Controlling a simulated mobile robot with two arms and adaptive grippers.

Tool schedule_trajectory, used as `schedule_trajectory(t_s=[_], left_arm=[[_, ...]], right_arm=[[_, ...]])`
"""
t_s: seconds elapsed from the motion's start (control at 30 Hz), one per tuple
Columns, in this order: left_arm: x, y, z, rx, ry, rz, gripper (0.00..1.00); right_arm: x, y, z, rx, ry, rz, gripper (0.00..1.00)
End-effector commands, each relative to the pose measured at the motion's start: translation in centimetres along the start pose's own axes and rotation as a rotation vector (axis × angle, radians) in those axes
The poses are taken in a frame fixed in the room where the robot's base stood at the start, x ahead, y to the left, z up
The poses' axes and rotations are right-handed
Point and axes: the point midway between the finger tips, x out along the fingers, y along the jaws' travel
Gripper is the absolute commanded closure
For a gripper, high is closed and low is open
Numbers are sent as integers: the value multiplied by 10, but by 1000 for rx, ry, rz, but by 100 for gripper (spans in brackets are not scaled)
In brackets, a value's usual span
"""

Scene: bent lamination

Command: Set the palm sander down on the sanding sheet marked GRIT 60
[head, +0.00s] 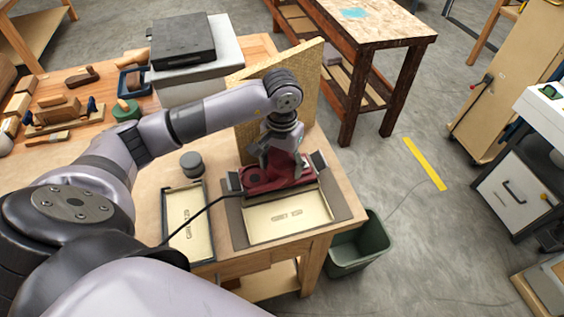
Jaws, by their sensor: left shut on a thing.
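My left gripper (283,160) reaches down over the workbench and is shut on the dark red palm sander (262,181). The sander is at the back edge of the right-hand pale sanding sheet (287,219), which lies in a dark frame on a grey mat. I cannot tell whether the sander touches anything below it. A second pale sheet (184,228) lies in a narrower dark frame to the left. Both sheets carry printed labels, too small to read surely. The sander and gripper hide whatever is directly behind them. My right gripper is not in view.
A tan upright board (250,125) stands behind the sander. A dark round object (191,164) sits behind the left sheet. A black cable (200,212) crosses the left sheet. A green bin (358,247) stands on the floor off the bench's right edge. Hand tools crowd the left bench.

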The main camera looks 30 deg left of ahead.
Motion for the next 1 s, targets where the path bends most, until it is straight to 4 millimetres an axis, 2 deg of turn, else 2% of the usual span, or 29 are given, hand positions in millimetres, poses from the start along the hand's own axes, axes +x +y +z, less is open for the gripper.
schedule_trajectory(t_s=[1.0], left_arm=[[-3, 1, 1, 1, 5, 2, 81]], right_arm=[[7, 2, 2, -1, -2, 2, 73]])
